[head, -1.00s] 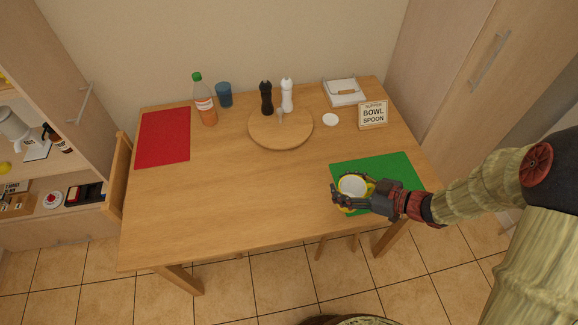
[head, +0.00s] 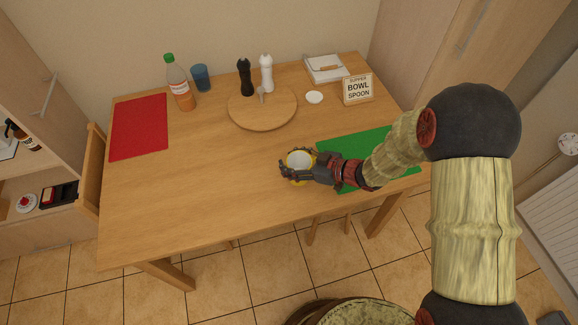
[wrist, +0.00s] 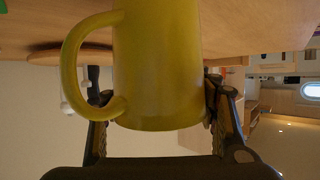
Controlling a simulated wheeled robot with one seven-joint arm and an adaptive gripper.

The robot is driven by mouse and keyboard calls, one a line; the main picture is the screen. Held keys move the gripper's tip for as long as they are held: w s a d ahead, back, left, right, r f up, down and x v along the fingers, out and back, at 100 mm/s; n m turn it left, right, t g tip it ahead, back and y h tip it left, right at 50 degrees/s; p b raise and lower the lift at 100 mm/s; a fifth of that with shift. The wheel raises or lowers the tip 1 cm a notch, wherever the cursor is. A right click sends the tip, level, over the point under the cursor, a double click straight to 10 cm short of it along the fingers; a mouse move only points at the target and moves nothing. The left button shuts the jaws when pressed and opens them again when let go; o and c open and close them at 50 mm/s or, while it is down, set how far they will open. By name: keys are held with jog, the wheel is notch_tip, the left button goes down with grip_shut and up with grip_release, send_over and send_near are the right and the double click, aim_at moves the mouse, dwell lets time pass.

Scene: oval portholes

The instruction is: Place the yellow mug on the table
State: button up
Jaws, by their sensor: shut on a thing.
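The yellow mug (head: 299,158) is in my gripper (head: 287,169), which is shut around its body. In the head view its white inside faces up, and it is over the table (head: 215,190) just left of the green mat (head: 372,143). In the wrist view the yellow mug (wrist: 158,65) fills the middle between my two fingers, with its handle to the left. The picture there is upside down. I cannot tell whether the mug's base touches the table; my fingers hide part of it.
A round wooden board (head: 262,108) with a black mill (head: 245,78) and a white mill (head: 266,74) stands behind. A bottle (head: 179,84), a blue cup (head: 200,78) and a red mat (head: 139,126) are on the left. A sign (head: 358,88) stands back right. The front left table is clear.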

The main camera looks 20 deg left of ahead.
notch_tip(320, 180, down, 2)
jog(key=shift+f+b, duration=0.2)
jog(key=shift+b, duration=0.3)
jog(key=shift+r, duration=0.1)
jog(key=o, duration=1.5)
jog(key=shift+o, duration=0.3)
